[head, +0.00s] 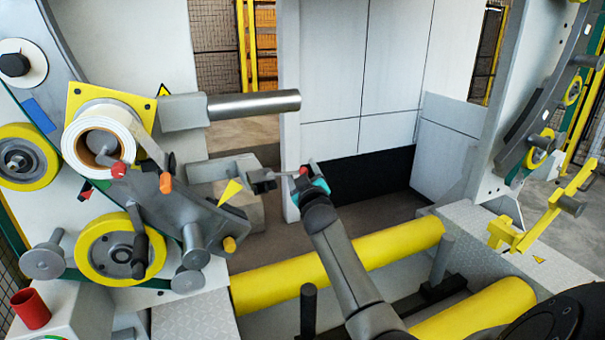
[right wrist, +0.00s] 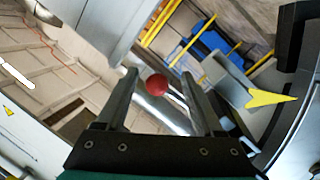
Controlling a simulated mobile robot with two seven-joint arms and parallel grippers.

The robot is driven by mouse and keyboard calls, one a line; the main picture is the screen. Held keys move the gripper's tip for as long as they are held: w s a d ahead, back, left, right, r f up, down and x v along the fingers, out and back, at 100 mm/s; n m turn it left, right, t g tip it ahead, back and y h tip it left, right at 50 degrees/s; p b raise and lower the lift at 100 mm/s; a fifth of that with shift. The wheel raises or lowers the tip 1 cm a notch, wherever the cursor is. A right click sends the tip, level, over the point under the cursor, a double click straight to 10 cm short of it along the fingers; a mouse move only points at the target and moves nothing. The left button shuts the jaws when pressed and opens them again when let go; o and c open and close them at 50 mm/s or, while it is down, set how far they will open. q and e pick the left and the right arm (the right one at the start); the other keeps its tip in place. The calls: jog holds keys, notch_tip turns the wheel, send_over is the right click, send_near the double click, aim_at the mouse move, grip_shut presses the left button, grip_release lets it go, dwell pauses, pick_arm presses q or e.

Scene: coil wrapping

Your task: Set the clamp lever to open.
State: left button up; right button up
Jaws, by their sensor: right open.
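The clamp lever (head: 286,175) is a thin rod with a red ball knob (head: 303,169) at its right end. Its left end meets a dark grey block (head: 262,181) near a yellow pointed plate (head: 231,190). My right gripper (head: 306,168) is at the knob, its fingers small in the head view. In the right wrist view the red knob (right wrist: 157,84) shows between the two spread fingers (right wrist: 160,95), with a gap on each side. The right gripper is open and holds nothing. My left gripper is not in view.
A white roll (head: 98,140) and yellow wheels (head: 108,250) sit on the left machine plate. A grey metal bar (head: 255,104) sticks out above the lever. Yellow rollers (head: 370,255) lie below my right arm. A red cup (head: 31,309) stands at lower left.

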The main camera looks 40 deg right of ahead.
jog(key=shift+c, duration=0.2)
grip_shut()
jog(key=shift+r, duration=0.1)
